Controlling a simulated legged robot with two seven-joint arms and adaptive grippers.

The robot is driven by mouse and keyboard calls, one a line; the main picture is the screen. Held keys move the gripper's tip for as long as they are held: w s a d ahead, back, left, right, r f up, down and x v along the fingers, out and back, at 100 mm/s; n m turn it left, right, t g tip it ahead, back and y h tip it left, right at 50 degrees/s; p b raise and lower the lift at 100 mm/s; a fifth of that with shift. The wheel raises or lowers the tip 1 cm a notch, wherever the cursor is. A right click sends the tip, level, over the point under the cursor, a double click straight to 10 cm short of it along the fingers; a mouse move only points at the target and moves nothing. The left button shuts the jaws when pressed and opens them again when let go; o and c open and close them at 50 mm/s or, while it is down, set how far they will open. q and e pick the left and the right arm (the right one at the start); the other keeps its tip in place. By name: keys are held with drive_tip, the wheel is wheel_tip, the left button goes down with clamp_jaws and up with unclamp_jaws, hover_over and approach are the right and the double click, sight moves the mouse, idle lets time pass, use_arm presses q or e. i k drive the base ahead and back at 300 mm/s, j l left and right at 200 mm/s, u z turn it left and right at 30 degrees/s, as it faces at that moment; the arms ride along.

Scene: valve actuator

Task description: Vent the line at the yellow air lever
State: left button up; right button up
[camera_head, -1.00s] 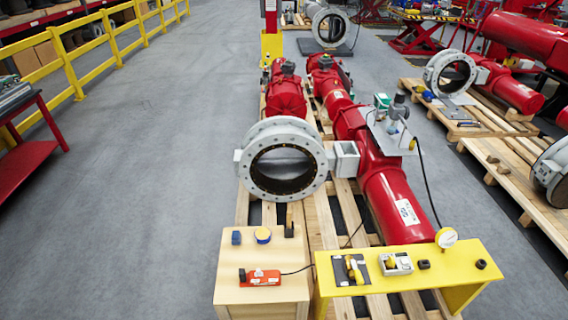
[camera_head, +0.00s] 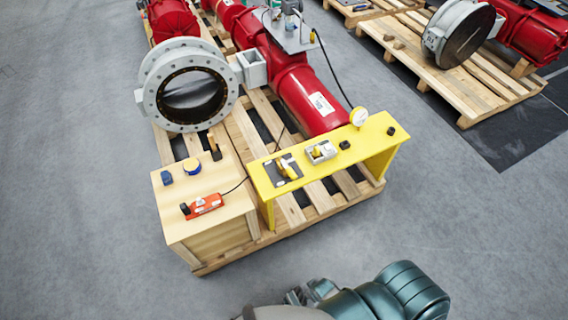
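A yellow bench (camera_head: 269,187) stands at the front of the pallet. On its top, a dark plate (camera_head: 271,172) carries a yellow lever (camera_head: 288,168). Right of it is a pale box (camera_head: 329,154) with a smaller yellow part (camera_head: 316,150). I cannot tell from their look which one is the air lever. A round white gauge (camera_head: 358,117) stands at the bench's back edge. Teal and grey parts of mine show at the bottom edge, well short of the bench. Neither gripper can be made out.
A wooden box (camera_head: 214,222) left of the bench carries an orange device (camera_head: 205,204), a blue block and a blue-and-yellow round item. A flanged valve (camera_head: 190,94) and red actuator (camera_head: 309,98) lie behind on the pallet (camera_head: 290,207). The floor in front is clear.

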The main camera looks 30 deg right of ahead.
sight(291, 173)
drive_tip(key=z, duration=1.15)
